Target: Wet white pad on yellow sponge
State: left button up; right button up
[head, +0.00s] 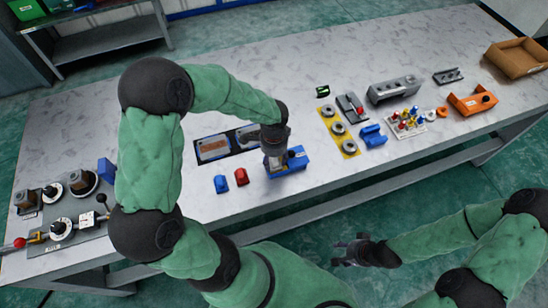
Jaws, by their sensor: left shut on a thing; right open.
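My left gripper (275,150) points down over a small blue box (292,166) near the table's front edge. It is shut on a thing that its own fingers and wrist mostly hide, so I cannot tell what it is. I cannot make out a white pad or a yellow sponge; either may be hidden by the gripper or the box. Whether the held thing touches the box is unclear. My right gripper (352,248) is open and empty, in front of the table and away from everything on it.
A yellow plate (327,112) with rings and a blue part (373,136) are to the right. Grey fixtures fill the left end. The back middle is clear.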

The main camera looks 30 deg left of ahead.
pick_arm(q)
jog(key=shift+r+p, duration=2.75)
jog(key=shift+r, duration=0.75)
